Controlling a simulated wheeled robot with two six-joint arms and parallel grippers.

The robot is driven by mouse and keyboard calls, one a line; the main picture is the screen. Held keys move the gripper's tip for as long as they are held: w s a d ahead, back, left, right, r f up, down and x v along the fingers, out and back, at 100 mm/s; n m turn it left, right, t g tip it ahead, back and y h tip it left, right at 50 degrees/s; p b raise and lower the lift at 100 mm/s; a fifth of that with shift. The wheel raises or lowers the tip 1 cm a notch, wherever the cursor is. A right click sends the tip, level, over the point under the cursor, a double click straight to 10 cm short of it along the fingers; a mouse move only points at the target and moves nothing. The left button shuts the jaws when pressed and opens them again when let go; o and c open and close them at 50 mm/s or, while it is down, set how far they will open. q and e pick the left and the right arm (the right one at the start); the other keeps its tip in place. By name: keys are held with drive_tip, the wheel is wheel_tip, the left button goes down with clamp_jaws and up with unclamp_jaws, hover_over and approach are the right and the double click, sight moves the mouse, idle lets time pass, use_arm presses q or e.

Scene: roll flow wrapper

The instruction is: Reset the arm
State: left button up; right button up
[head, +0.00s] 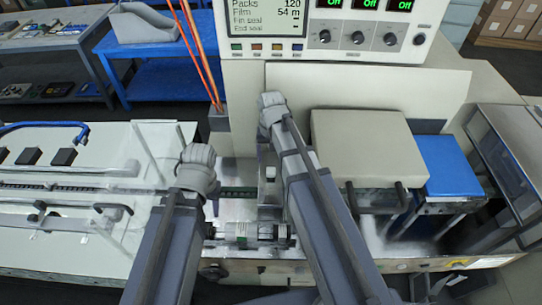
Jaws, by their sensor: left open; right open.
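My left arm comes up from the bottom and ends in view at a rounded grey joint in front of the wrapper's infeed. My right arm reaches further up, to a similar grey joint in front of the machine's cream column. I see no fingers of either gripper past these joints. The flow wrapper (370,90) fills the middle and right. A small roller assembly (248,233) lies low between the two arms. Nothing is seen held.
The control panel (335,28) reads Packs 120 and Film 54 m, with green "Off" displays. A cream cover with a handle (362,145) and a blue block (447,165) are at right. The white infeed table (60,225) is at left, and a blue cart (155,75) stands behind.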

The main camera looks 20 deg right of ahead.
idle(0.3)
drive_tip(key=s+a+f+n+b, duration=0.2)
drive_tip(key=s+a+n, duration=0.1)
drive_tip(key=s+a, duration=0.2)
drive_tip(key=s+a+f+n+h+b, duration=0.1)
drive_tip(key=s+a+n, duration=0.3)
drive_tip(key=s, duration=0.5)
drive_tip(key=shift+s+a+f+b, duration=0.15)
drive_tip(key=shift+a+f+b, duration=0.6)
drive_tip(key=shift+b, duration=0.05)
drive_tip(key=shift+c, duration=0.3)
